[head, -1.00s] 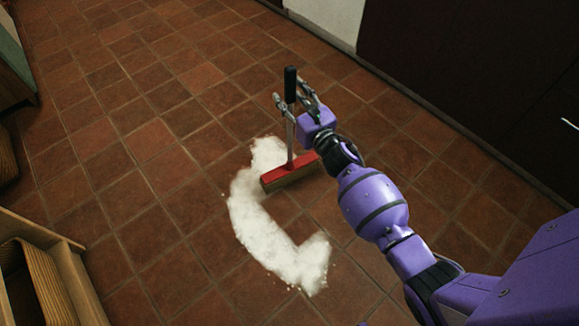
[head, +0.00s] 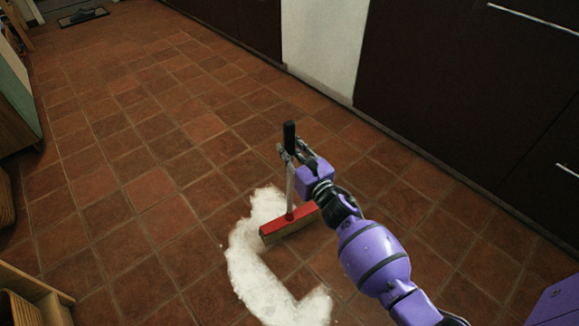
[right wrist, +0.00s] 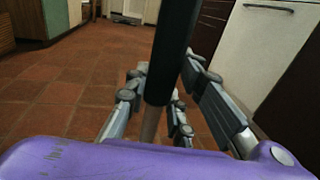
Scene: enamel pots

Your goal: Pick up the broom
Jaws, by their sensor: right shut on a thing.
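The broom stands upright on the tiled floor in the head view, with a black grip on top, a grey shaft and a red head (head: 289,222) with pale bristles. Its head rests at the edge of a patch of white powder (head: 258,265). In the right wrist view the black grip (right wrist: 172,50) runs down between the fingers of my right gripper (right wrist: 155,100). My left gripper is not in view.
Dark cabinets (head: 450,90) with metal handles line the right side, beside a white panel (head: 325,45). Wooden furniture (head: 15,110) stands along the left edge. The tiled floor (head: 120,170) is open to the left of and beyond the broom. A mat (head: 82,17) lies at the far left.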

